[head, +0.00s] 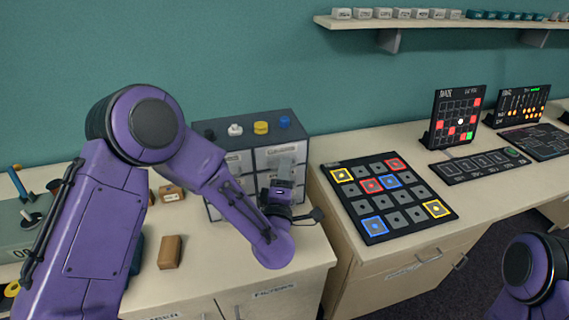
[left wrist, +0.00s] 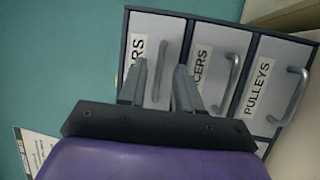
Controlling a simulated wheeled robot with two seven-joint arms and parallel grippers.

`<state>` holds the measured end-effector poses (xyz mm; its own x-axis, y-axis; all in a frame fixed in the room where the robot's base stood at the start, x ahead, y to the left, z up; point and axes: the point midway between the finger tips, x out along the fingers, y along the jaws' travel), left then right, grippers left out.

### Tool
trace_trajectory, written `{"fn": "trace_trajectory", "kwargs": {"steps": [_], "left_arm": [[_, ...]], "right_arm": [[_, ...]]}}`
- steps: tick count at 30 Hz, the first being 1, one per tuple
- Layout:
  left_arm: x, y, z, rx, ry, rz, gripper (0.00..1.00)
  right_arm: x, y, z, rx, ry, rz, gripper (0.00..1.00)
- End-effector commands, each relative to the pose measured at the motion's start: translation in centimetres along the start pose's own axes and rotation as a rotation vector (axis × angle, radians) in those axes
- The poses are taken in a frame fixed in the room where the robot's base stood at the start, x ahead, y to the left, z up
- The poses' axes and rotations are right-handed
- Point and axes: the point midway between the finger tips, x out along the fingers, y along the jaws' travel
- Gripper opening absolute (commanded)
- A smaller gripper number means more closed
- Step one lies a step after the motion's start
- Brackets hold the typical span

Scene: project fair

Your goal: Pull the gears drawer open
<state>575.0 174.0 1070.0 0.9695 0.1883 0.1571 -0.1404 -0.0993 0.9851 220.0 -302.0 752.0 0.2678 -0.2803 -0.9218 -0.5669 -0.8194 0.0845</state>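The grey drawer cabinet (head: 224,132) stands at the back of the left counter, against the wall. In the left wrist view it looks turned, with a row of white drawer fronts. One label reads PULLEYS (left wrist: 259,86), and one ends in CERS. The leftmost drawer front (left wrist: 168,30) has a label ending in RS, its start hidden by a finger; it looks closed. My left gripper (left wrist: 161,72) is at this drawer, fingers apart, with the bar handle (left wrist: 160,68) showing between them. Contact is unclear. In the head view my left gripper (head: 284,178) is at the cabinet's front. My right gripper is out of view.
White, yellow (head: 261,128) and blue (head: 284,121) parts lie on the cabinet's top. A brown block (head: 170,252) lies on the left counter. A black board with coloured squares (head: 387,226) lies on the right counter. A shelf (head: 450,22) hangs above.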

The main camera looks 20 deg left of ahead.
Motion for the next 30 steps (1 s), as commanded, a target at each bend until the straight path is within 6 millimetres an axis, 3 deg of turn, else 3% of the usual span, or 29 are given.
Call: {"fn": "trace_trajectory", "kwargs": {"steps": [10,13,30], "left_arm": [[0.79,-0.09,-0.17,0.002,0.002,0.000,0.34],[0.78,-0.08,-0.19,0.002,0.003,0.000,0.01],[0.77,-0.05,-0.20,0.001,0.003,0.000,0.00]], "right_arm": [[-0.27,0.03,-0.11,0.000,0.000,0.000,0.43],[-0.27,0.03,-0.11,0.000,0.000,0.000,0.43],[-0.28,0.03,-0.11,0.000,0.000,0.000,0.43]]}}
